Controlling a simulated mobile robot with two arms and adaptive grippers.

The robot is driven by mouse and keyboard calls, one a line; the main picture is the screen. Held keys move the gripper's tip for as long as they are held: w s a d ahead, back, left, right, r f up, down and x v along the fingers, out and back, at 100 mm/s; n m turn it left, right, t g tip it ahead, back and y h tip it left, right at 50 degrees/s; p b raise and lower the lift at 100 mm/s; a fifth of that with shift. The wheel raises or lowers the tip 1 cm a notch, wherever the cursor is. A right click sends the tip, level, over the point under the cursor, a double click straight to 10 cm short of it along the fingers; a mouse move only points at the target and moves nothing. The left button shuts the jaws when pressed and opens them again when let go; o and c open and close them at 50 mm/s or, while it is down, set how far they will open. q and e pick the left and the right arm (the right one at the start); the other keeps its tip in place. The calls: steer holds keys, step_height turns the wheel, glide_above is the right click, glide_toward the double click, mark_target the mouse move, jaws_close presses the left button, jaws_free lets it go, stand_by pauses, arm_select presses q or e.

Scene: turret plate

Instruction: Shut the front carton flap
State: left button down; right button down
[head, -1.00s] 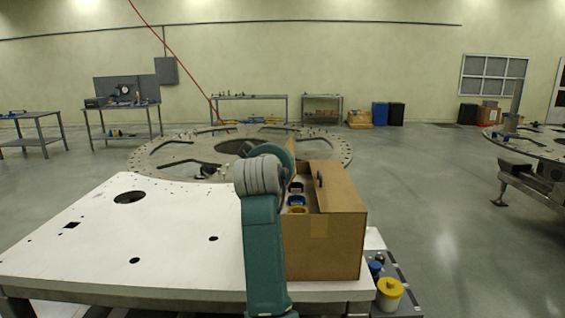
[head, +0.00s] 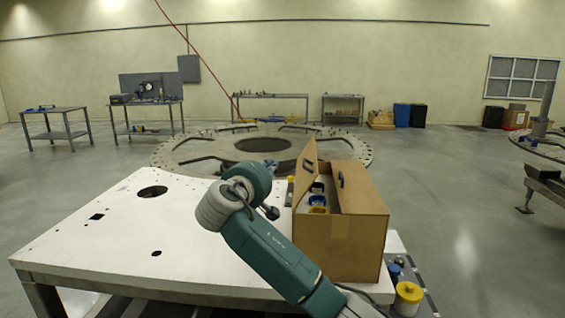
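The brown carton (head: 358,246) stands at the right end of the white plate. Its left flap (head: 307,168) stands up, tilted, with a dark slot in it. Its right flap (head: 360,188) lies over the right part of the opening, with a dark handle-like piece on it. I cannot make out a separate front flap. My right gripper (head: 269,212) is left of the carton, apart from it, mostly hidden by my wrist; its opening cannot be told. My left gripper is not in view.
The white plate (head: 120,225) has several holes and is clear to the left. A yellow-lidded container (head: 408,293) stands low at the carton's right. A large ring plate (head: 200,155) lies behind. A yellow-topped item (head: 291,179) shows behind the carton's left side.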

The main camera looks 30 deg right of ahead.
steer(key=w+d+f+p, duration=0.2)
steer(key=w+d+p, duration=0.2)
steer(key=d, duration=0.5)
steer(key=p, duration=0.2)
steer(key=shift+w+p, duration=0.15)
steer(key=shift+p, duration=0.15)
steer(key=shift+w, duration=0.1)
steer(key=shift+d, duration=0.1)
